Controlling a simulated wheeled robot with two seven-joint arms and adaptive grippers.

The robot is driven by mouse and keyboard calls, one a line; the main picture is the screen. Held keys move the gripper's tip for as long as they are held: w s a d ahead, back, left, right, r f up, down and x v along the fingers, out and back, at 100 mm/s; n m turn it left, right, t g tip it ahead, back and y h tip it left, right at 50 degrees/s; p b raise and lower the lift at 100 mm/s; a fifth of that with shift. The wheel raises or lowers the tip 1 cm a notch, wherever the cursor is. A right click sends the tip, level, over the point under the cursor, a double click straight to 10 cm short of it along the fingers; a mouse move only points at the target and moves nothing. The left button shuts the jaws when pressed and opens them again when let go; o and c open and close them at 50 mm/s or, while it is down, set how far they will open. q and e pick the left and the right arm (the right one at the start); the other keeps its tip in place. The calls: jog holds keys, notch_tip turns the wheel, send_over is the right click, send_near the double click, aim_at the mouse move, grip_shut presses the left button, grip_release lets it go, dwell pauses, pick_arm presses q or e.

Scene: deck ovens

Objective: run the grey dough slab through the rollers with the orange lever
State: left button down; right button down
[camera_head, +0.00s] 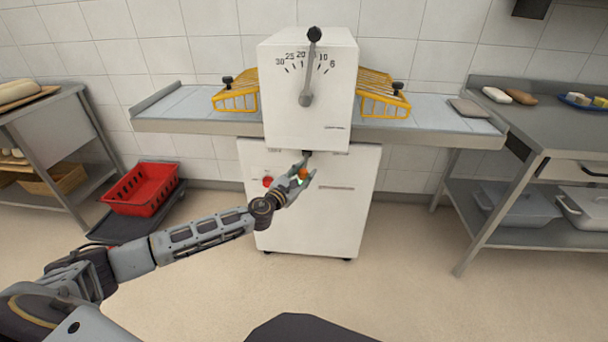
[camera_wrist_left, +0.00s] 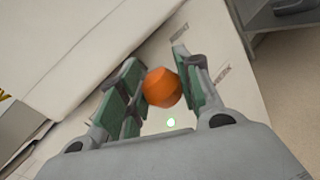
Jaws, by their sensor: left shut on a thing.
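The white dough sheeter (camera_head: 306,95) stands against the tiled wall, with a numbered dial and a grey-black handle (camera_head: 311,68) on its front. The orange lever knob (camera_head: 303,173) sits below its upper housing. My left gripper (camera_head: 302,177) is shut on this knob; the left wrist view shows the orange knob (camera_wrist_left: 162,87) between the green-padded fingers (camera_wrist_left: 160,92). The grey dough slab (camera_head: 469,108) lies flat on the right end of the sheeter's belt table (camera_head: 430,112), apart from the rollers. The rollers are hidden inside the housing. My right gripper is not in view.
Yellow wire guards (camera_head: 236,92) stand on both sides of the housing. A red button (camera_head: 267,182) is left of the lever. A red crate (camera_head: 142,188) is at left. A steel table (camera_head: 560,120) with loaves stands at right. The floor in front is clear.

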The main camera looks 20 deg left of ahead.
pick_arm(q)
jog(key=shift+d, duration=0.2)
jog(key=c, duration=1)
grip_release()
jog(key=shift+a, duration=0.1)
jog(key=shift+s+a, duration=0.2)
jog(key=shift+s, duration=0.55)
jog(key=shift+s+a, duration=0.3)
jog(key=shift+s, duration=1.4)
jog(key=shift+s+a, duration=0.3)
jog(key=shift+s, duration=1.4)
jog(key=shift+s+a, duration=0.3)
jog(key=shift+s, duration=1.4)
